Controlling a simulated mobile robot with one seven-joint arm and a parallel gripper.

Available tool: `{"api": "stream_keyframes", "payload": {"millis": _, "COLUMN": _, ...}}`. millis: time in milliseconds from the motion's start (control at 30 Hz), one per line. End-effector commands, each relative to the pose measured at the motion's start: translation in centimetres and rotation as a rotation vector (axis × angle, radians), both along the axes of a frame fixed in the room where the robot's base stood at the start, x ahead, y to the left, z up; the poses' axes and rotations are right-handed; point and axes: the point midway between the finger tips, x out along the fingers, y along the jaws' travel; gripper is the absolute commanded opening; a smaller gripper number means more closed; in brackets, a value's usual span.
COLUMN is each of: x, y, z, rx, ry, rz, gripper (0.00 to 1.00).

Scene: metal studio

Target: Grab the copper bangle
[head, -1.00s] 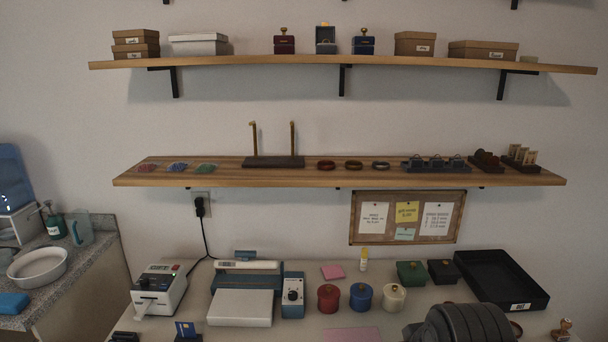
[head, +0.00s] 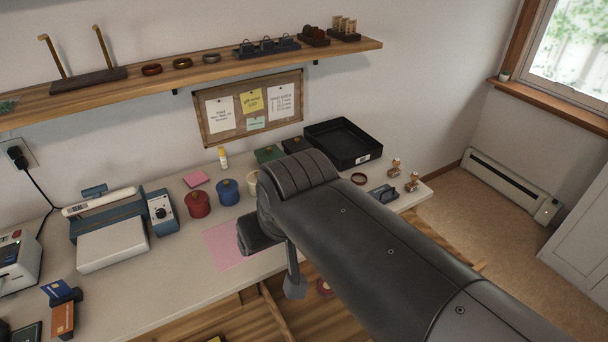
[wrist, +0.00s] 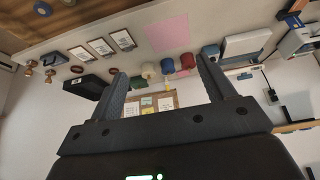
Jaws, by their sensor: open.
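Three bangles lie in a row on the wooden wall shelf in the head view: a reddish-copper one (head: 152,70), a brassy one (head: 183,63) and a grey one (head: 212,58). A brown ring (head: 358,178) lies on the desk in front of the black tray; it also shows in the wrist view (wrist: 76,69). I cannot tell for sure which is the copper bangle. My gripper (wrist: 162,67) is open and empty, its two fingers well apart. In the head view my dark arm reaches over the desk, with the gripper mostly hidden, apart from every bangle.
The black tray (head: 343,143) stands at the desk's back right. Two wooden stamps (head: 403,175) stand near the right end. Red (head: 198,204) and blue (head: 228,192) pots stand mid-desk behind a pink sheet (head: 226,246). A two-post stand (head: 88,88) is left of the shelf bangles.

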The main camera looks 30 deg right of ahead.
Motion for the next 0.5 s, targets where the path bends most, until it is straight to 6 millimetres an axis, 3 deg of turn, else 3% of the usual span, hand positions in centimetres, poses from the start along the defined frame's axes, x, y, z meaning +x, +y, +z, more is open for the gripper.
{"api": "stream_keyframes", "payload": {"millis": 500, "x": 11.9, "y": -4.3, "z": 1.7, "rx": -0.029, "ry": 0.032, "rz": -0.118, "gripper": 0.75}}
